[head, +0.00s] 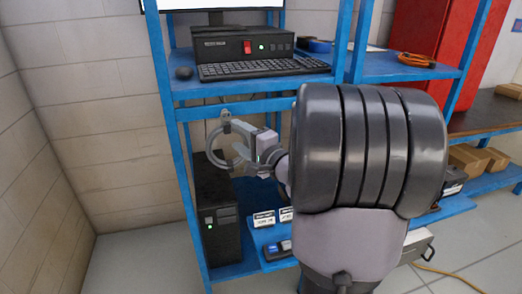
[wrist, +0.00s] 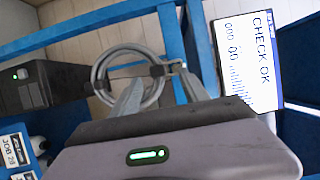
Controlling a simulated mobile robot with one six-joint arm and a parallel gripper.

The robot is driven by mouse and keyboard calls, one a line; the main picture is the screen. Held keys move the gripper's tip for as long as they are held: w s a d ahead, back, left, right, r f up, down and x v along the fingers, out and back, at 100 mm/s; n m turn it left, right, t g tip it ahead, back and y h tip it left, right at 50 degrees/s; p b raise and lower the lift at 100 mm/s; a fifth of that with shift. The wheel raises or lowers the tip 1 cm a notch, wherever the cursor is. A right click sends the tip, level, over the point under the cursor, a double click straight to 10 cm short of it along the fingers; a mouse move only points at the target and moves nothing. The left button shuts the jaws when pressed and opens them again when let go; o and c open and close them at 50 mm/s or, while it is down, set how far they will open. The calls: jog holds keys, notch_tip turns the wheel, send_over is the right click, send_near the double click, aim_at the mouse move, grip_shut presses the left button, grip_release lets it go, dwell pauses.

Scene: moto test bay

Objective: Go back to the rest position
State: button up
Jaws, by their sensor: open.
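My gripper (head: 236,136) is open, with the arm stretched out in front of the blue rack in the head view. In the wrist view its two fingers (wrist: 158,80) stand apart with a gap between them. A coiled grey cable (wrist: 97,78) hangs by the blue frame, just beyond the fingers. Part of the coil also shows in the head view (head: 214,153), beside my gripper. The left finger overlaps the coil in the wrist view; I cannot tell whether they touch. My large dark arm joint hides part of the rack.
A black computer tower (head: 211,215) stands low in the blue rack (head: 178,150). A keyboard (head: 262,67) and a black power unit (head: 240,47) sit on the upper shelf. A screen (wrist: 248,60) reads CHECK OK. Labelled bins (head: 264,219) are below. Floor at lower left is clear.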

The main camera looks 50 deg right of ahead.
jog(key=s+a, duration=0.2)
jog(key=s, duration=1.1)
jog(key=w+a+f+n+g+y, duration=0.1)
jog(key=a+f+n+g+y, duration=0.25)
jog(key=a, duration=0.85)
jog(key=w+a+n+g+y, duration=0.2)
jog(key=a+n+g+y, duration=0.3)
jog(key=a, duration=0.8)
jog(key=s+a+f+n+g+h, duration=0.3)
jog(key=s+a+n, duration=0.4)
jog(key=s, duration=0.4)
jog(key=shift+s+a+f+h+p, duration=0.2)
jog(key=shift+s+a+h+p, duration=0.15)
jog(key=shift+a, duration=0.25)
jog(key=shift+d+g, duration=0.1)
jog(key=shift+g, duration=0.15)
